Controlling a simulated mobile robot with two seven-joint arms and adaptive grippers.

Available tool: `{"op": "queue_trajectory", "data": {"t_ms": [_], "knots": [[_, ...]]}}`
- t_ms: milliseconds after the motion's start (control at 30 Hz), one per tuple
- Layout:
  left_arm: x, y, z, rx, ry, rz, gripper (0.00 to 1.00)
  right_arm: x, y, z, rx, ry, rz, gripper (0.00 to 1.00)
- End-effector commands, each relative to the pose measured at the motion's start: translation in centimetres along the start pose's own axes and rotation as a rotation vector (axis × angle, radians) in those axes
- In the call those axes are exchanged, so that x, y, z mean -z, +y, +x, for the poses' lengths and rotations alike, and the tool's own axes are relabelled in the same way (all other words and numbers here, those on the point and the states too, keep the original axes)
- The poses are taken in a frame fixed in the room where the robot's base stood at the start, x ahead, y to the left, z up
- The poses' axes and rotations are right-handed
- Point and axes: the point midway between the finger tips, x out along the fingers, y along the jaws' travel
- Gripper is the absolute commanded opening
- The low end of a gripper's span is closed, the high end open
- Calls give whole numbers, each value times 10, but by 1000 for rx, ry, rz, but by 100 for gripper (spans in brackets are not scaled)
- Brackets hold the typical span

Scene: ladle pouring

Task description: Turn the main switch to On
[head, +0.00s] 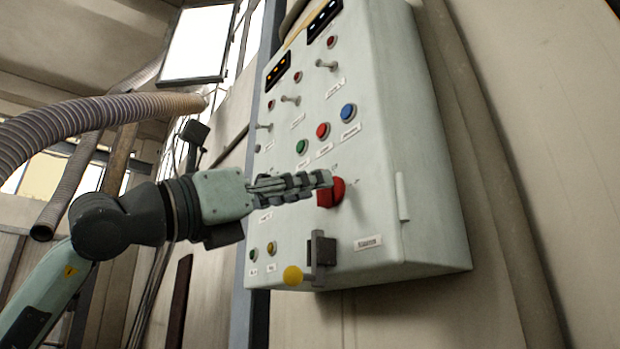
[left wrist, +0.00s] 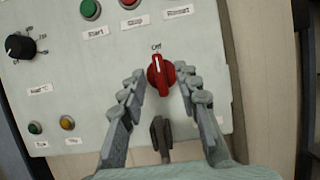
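The main switch is a red rotary knob (head: 338,191) on the front of the pale control box. In the left wrist view the knob (left wrist: 161,76) has its white mark pointing up toward the "Off" label (left wrist: 156,47). My left gripper (head: 322,180) is at the knob, its fingers partly covering it in the head view. In the left wrist view the left gripper (left wrist: 160,72) has its fingers apart, one on each side of the knob, with small gaps showing. It holds nothing. My right gripper is in neither view.
Green (head: 302,146), red (head: 323,130) and blue (head: 348,112) buttons sit above the knob. A black dial (left wrist: 20,46) lies left in the wrist view. A ribbed hose (head: 90,115) hangs at left.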

Motion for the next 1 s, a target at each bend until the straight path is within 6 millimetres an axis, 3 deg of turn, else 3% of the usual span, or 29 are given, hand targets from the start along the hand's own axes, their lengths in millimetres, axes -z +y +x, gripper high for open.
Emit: {"op": "queue_trajectory", "data": {"t_ms": [133, 400, 667, 1000], "knots": [[0, 0, 12, 1, 0, 0, 32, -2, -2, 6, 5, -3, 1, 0], [1, 0, 13, 1, 0, 0, 32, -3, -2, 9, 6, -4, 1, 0], [1, 0, 13, 1, 0, 0, 1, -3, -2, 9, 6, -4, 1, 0], [1, 0, 13, 5, 0, 9, 0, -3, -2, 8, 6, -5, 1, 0]]}}
